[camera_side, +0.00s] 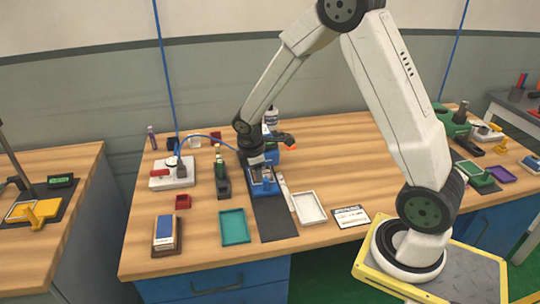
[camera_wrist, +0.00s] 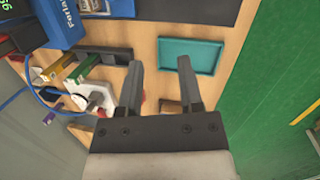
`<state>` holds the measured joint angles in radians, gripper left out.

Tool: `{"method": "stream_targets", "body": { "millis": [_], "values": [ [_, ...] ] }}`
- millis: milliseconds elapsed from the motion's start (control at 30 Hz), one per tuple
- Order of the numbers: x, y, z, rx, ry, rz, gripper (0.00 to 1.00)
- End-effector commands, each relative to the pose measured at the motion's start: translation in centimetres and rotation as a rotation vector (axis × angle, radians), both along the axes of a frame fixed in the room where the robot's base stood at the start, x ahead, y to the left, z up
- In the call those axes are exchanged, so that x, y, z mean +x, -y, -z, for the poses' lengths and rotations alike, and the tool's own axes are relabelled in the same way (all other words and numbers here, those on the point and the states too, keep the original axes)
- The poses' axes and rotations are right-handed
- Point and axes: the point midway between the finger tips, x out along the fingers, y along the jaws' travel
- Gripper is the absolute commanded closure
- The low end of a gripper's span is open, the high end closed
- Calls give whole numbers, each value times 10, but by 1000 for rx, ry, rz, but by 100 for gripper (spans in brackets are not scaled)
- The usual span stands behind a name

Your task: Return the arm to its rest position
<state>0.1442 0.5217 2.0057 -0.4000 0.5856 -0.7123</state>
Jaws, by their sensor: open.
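My gripper (camera_wrist: 163,92) is open in the wrist view, its two dark fingers apart with nothing between them but the wooden tabletop. In the side view the arm reaches from its yellow-framed base at the right over to the left half of the wooden table (camera_side: 345,165). My gripper's end there is small and hard to make out against the blue device (camera_side: 265,186) and the dark mat (camera_side: 273,219). I cannot tell how far above the table it is.
A teal tray (camera_side: 234,227) and a white tray (camera_side: 309,207) lie near the front. A blue and white block (camera_side: 165,232), a white device with a red handle (camera_side: 172,173) and a small red box (camera_side: 183,201) are at the left. The right-middle tabletop is mostly clear.

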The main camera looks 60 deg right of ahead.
Motion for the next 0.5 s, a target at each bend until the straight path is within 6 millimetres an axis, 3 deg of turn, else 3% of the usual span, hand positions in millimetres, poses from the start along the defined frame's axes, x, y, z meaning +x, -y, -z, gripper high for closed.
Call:
{"method": "stream_targets", "body": {
  "millis": [200, 500],
  "values": [
    [-37, -39, -25, 101, 116, 267, 54],
    [-92, -80, -45, 245, 235, 643, 54]
  ]
}}
